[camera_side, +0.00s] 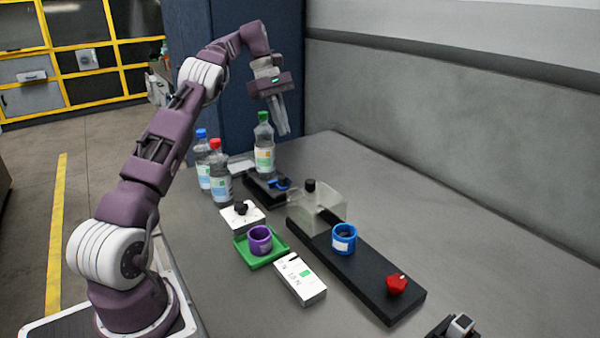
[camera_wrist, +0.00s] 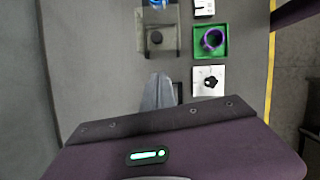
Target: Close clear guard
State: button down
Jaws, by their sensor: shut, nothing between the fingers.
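The clear guard (camera_side: 330,205) is a see-through box on a long black base (camera_side: 375,283), at the end away from the red knob. I cannot tell how far the guard is open. A blue reel (camera_side: 344,240) with a white label sits on the base beside the guard. My gripper (camera_side: 284,134) is shut and empty, high above the table behind the guard and near the green-capped bottle; its fingers show in the wrist view (camera_wrist: 159,78).
Bottles with green (camera_side: 264,158), red (camera_side: 219,180) and blue (camera_side: 202,165) caps stand at the back left. A purple reel (camera_side: 260,239) sits in a green tray (camera_side: 272,258). A red knob (camera_side: 397,284) is at the base's near end.

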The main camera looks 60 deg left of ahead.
notch_tip(320, 180, down, 2)
jog(key=a, duration=0.1)
send_near(304, 188)
notch_tip(304, 188, down, 5)
jog(key=shift+w+d, duration=0.4)
jog(key=shift+d, duration=0.4)
